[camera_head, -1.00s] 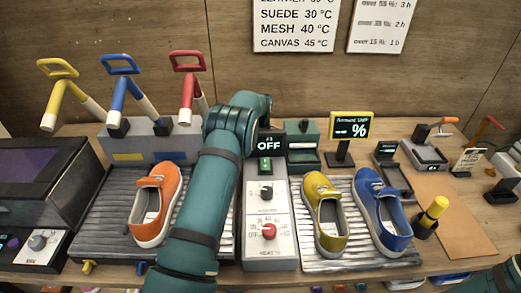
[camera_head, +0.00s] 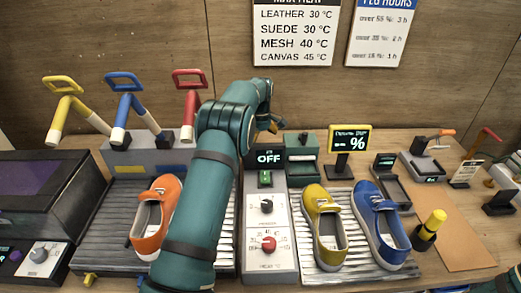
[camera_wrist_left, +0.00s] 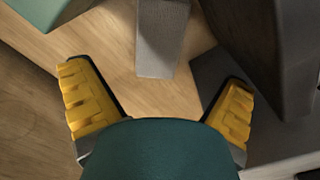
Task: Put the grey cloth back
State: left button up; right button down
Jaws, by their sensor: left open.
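My left gripper (camera_wrist_left: 155,76) is open, its two yellow fingers spread wide in the left wrist view. In the head view only a small yellow part of this gripper (camera_head: 274,124) shows behind my teal arm, near the back of the table. A grey, fine-textured strip (camera_wrist_left: 162,42) lies ahead of the gap between the fingers, apart from both. I cannot tell for sure that it is the grey cloth. No grey cloth can be made out in the head view, where my arm hides part of the table.
An orange shoe (camera_head: 150,222) stands on the left ribbed mat, partly behind my arm. A yellow shoe (camera_head: 325,232) and a blue shoe (camera_head: 383,228) stand on the right one. A control panel (camera_head: 268,225) lies between. A yellow-topped holder (camera_head: 430,228) stands at right.

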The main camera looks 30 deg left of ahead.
pick_arm(q)
jog(key=f+p, duration=0.1)
jog(key=f, duration=0.1)
jog(key=a+f, duration=0.1)
jog(key=f, duration=0.2)
jog(key=shift+w+p, duration=0.15)
jog(key=shift+p, duration=0.2)
jog(key=f, duration=0.4)
jog(key=shift+d+f+b, duration=0.3)
jog(key=shift+d, duration=0.05)
jog(key=shift+f, duration=0.4)
jog(key=shift+r, duration=0.1)
jog(key=c, duration=1.1)
jog(key=shift+c, duration=0.2)
jog(key=shift+r, duration=0.1)
